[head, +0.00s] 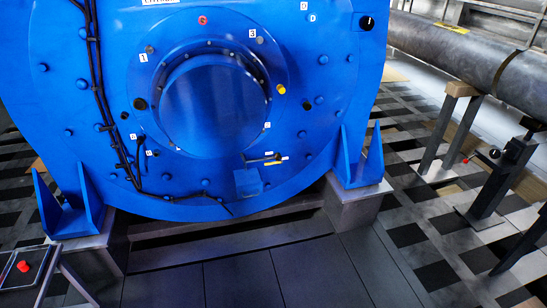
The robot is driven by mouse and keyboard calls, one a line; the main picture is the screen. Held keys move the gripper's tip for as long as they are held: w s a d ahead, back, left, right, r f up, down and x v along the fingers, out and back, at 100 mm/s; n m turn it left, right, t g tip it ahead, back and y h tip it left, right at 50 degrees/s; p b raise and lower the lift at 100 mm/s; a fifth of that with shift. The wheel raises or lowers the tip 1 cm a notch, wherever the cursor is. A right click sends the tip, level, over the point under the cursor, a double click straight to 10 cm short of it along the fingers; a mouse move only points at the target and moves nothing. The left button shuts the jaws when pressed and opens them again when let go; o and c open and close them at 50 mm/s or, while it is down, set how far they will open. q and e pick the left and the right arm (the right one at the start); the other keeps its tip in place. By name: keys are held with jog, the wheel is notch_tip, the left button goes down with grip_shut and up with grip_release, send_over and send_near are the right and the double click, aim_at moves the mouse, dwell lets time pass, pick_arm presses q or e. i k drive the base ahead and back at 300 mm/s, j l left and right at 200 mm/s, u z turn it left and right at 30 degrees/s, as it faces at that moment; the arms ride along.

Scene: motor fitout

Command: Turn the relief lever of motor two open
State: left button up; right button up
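A large blue motor (110,110) with a round protruding hub (215,105) fills the left and middle of the head view. Low on its face, right of centre, is a small dark lever (262,158) with a pale end, above a blue box (248,182). A small yellow strip (277,163) sits just below the lever. I cannot tell from this view whether the lever stands open or shut. The motor's top label is cut off and unreadable, so I cannot tell its number. Neither of my grippers is in view.
A grey pipe (455,50) on metal supports runs along the right. A panel with a red button (24,266) is at lower left. The dark floor (280,270) before the motor is clear.

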aim_at(279, 162)
jog(key=i+l, duration=0.15)
jog(key=i, duration=0.35)
jog(key=i+l, duration=0.15)
jog(key=i, duration=0.35)
jog(key=i+l, duration=0.15)
jog(key=i, duration=0.35)
